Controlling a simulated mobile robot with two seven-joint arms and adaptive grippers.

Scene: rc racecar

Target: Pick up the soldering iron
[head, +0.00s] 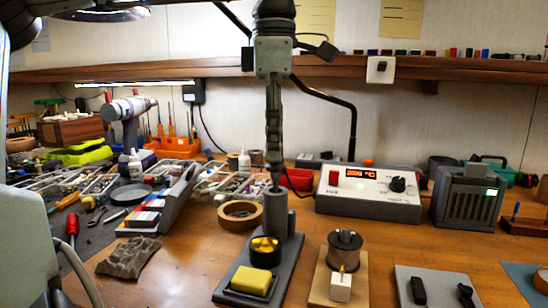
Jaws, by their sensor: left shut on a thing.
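My left gripper (274,172) hangs straight down from the top of the head view, seen edge-on. Its fingertips are at the mouth of the upright grey tube of the soldering stand (276,212). It is shut on the soldering iron (275,187), of which only a small dark part shows at the tube's mouth. The fingers and the tube hide the rest, so I cannot tell how deep the iron sits. The stand's base also carries a yellow sponge (251,281) and a dark cup of brass wool (265,247). My right gripper is not in view.
A solder station (368,194) with a red display stands behind to the right. A tape roll (240,215) lies left of the tube. A solder spool (344,250) stands on a wooden board at right. A shelf (420,71) crosses behind my gripper. Bare wood shows at front left.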

